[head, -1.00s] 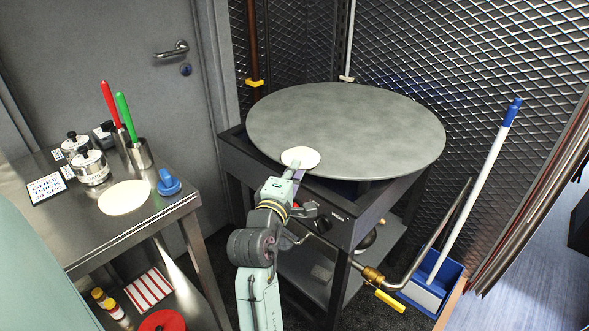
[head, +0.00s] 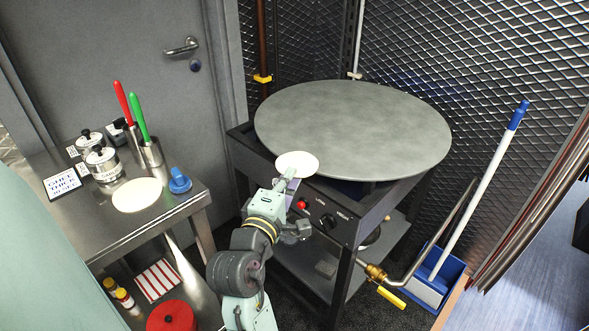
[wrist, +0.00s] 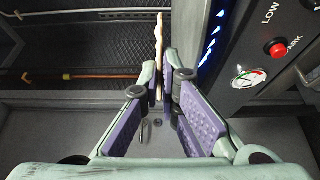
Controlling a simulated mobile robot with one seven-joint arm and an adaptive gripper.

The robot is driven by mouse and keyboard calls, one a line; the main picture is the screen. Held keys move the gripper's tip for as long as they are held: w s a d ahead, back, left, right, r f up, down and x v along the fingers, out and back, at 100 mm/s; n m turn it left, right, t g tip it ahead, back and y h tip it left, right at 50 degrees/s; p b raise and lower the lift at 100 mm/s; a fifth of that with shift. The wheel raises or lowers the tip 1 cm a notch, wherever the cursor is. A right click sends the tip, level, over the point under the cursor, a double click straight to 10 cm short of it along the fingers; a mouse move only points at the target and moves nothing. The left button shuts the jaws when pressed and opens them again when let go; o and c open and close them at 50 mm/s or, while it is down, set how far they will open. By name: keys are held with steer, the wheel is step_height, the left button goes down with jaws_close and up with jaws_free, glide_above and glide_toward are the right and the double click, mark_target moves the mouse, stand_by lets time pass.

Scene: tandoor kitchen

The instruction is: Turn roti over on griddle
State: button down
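A pale round roti (head: 297,163) is at the tip of my gripper (head: 286,180), at the front left edge of the large grey round griddle (head: 352,125). In the wrist view the roti (wrist: 159,45) shows edge-on as a thin beige strip between the two fingertips of my gripper (wrist: 163,80). The fingers are closed on it. The roti appears to be held off the griddle, with its far part against the rim in the head view; I cannot tell the exact gap. The griddle's top is otherwise bare.
A steel table (head: 95,225) at left holds another pale disc (head: 137,195), a blue-handled item (head: 179,181), lidded pots (head: 103,163) and red and green handles in cups. The stove front has a red button (head: 303,204) and knob. A blue-tipped pole (head: 480,190) stands right.

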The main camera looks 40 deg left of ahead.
steer(key=s, duration=0.1)
steer(key=s+d+r, duration=0.1)
steer(key=s, duration=0.1)
steer(key=s+d+r, duration=0.1)
steer(key=s, duration=0.1)
steer(key=shift+s+f, duration=0.1)
